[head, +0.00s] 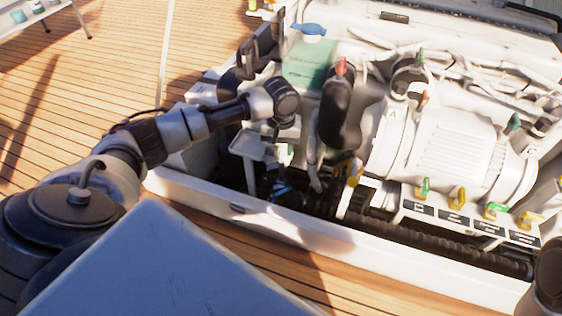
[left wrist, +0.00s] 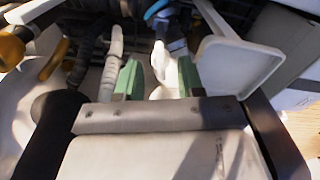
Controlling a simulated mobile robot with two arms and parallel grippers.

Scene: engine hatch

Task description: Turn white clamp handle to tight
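A white handle (left wrist: 162,62) shows between the fingers of my left gripper (left wrist: 160,80) in the left wrist view; I take it to be the clamp handle. It sits below a blue part (left wrist: 172,22) and lies closer to the right finger. The two green fingertips are apart, one on each side of the handle; whether either touches it is unclear. In the head view my left wrist reaches over the engine hatch (head: 290,228) and points down, and the handle is hard to make out there. My right gripper is not in view.
A small white tray (left wrist: 238,62) stands close to the right of the left gripper. A pale ribbed hose (left wrist: 112,50) is on its left. A black filter (head: 340,112) with a red top and several yellow and green valve handles (head: 457,197) lie to the right.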

